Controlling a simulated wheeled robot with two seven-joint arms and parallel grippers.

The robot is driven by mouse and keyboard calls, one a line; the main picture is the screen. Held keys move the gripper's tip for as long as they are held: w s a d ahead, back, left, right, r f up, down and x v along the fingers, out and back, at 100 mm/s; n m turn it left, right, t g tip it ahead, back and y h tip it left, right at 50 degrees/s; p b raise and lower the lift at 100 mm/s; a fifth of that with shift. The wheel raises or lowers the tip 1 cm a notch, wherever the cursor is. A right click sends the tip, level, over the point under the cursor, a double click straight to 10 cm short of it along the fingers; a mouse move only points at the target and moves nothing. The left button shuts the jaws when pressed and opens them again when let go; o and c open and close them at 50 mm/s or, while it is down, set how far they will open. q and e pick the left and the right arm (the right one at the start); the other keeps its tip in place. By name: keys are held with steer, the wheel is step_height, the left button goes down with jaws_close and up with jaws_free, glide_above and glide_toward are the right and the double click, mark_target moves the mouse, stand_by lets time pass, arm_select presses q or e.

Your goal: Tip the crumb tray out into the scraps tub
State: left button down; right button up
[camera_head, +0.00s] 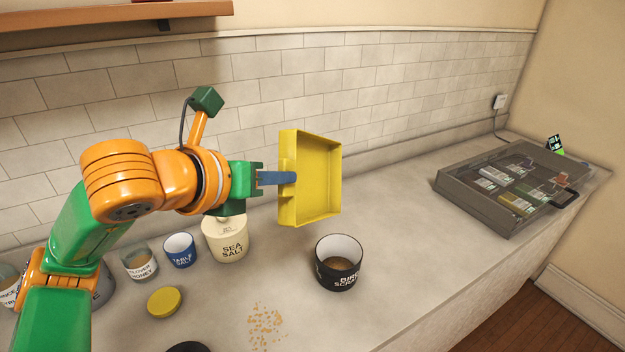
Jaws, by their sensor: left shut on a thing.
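My left gripper (257,178) is shut on the blue handle (276,178) of the yellow crumb tray (318,175). The tray is held in the air, tipped steeply on its side with its open face toward the camera, and its inside looks empty. The black scraps tub (331,280), lettered "BIRD SCRAPS", stands upright on the counter, below the tray and slightly to its right. Brown crumbs (343,264) lie inside the tub. More crumbs (265,326) are scattered on the counter left of the tub. My right gripper is not in view.
A sea salt jar (228,243), a blue salt cup (180,251) and a honey pot (139,264) stand at left, near a yellow lid (164,302). A grey case (487,206) sits at right. The counter between tub and case is clear.

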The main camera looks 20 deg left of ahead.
arm_select(q)
steer(key=w+a+f+n+t+h+b, duration=0.1)
steer(key=a+f+n+h+b, duration=0.2)
steer(key=f+b, duration=0.6)
steer(key=w+a+f+n+t+h+b, duration=0.1)
steer(key=a+f+n+h+b, duration=0.3)
steer(key=b, duration=1.4)
steer(key=a+f+n, duration=0.3)
steer(key=a+f, duration=0.2)
steer(key=a, duration=0.1)
steer(key=shift+f+t, duration=0.3)
steer(key=shift+t, duration=0.1)
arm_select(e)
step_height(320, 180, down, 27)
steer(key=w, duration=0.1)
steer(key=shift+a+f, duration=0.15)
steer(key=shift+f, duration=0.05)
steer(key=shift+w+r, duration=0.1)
